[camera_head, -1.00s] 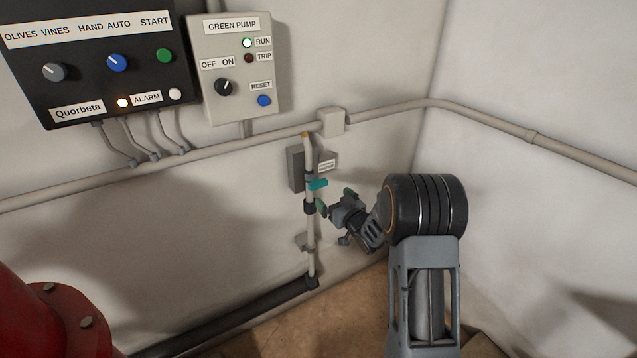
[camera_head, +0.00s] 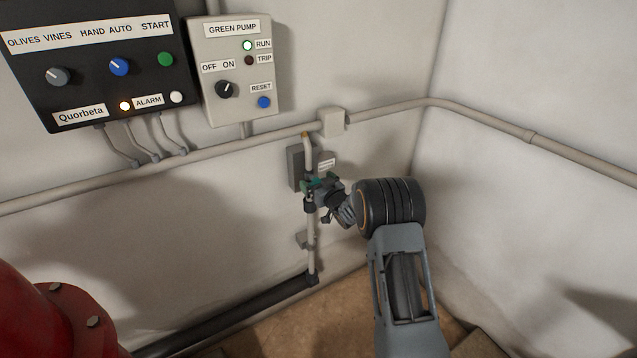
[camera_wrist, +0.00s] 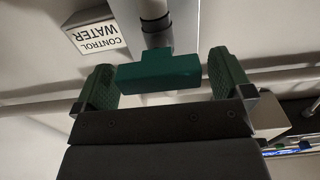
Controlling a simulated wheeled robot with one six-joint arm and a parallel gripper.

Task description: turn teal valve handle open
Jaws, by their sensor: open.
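The teal valve handle (camera_wrist: 160,73) is a short bar set crosswise on the vertical grey pipe (camera_wrist: 153,12) in the wrist view. My gripper (camera_wrist: 161,64) is open, with one green finger on each side of the handle. A narrow gap shows between the handle's ends and each finger, so neither seems to touch it. In the head view my gripper (camera_head: 316,184) is at the valve from the right and hides most of the handle.
A grey box (camera_head: 297,155) and a WATER CONTROL label (camera_wrist: 94,34) are on the wall behind the pipe. A horizontal conduit (camera_head: 230,140) runs above. Control panels (camera_head: 237,95) hang at the upper left. A red flanged body (camera_head: 60,315) stands at the lower left.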

